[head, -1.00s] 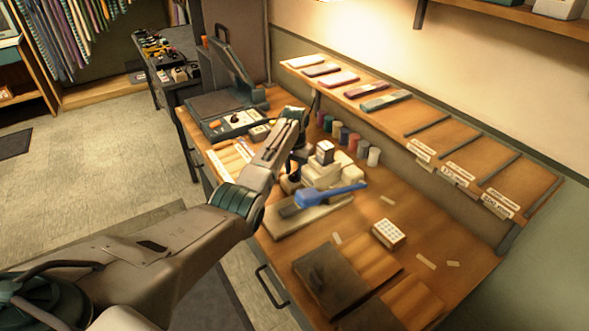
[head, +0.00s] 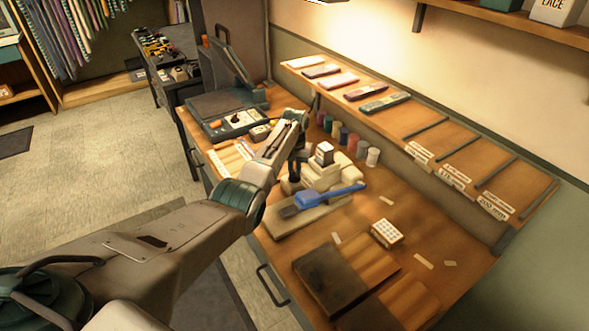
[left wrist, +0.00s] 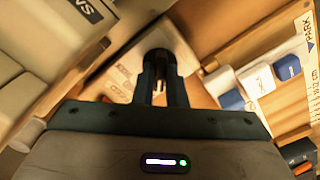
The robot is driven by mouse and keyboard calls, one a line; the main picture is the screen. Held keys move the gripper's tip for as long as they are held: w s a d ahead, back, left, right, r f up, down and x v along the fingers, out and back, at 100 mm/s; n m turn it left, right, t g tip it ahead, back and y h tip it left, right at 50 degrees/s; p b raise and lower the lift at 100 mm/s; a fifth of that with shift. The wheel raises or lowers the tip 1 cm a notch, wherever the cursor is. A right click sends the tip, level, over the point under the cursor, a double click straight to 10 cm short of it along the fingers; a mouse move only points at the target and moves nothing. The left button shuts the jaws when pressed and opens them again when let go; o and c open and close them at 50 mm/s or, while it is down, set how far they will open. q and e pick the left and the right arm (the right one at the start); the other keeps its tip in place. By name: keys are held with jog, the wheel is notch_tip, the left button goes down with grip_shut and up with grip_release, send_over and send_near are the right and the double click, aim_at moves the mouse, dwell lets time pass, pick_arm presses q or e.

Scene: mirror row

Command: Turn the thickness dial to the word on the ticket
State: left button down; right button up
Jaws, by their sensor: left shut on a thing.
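My left gripper (head: 294,176) reaches down at the cream machine (head: 322,178) with a blue lever (head: 330,195) on the bench. In the left wrist view its two fingers (left wrist: 160,84) are shut on a dark round dial (left wrist: 160,58). The dial sits over a pale plate (left wrist: 122,82) with small printed words, too blurred to read. The fingers hide part of the dial, and I cannot tell where it points. My right gripper is not in view.
Coloured spools (head: 344,137) stand behind the machine. A press (head: 232,95) stands at the bench's far left. A sloped rack (head: 400,115) with labels runs along the wall. A small white box (head: 386,233) and dark flat boards (head: 330,278) lie in front.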

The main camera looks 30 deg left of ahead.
pick_arm(q)
jog(key=c, duration=1.5)
grip_release()
notch_tip(320, 180, up, 11)
jog(key=shift+f+b, duration=0.1)
jog(key=shift+b, duration=0.95)
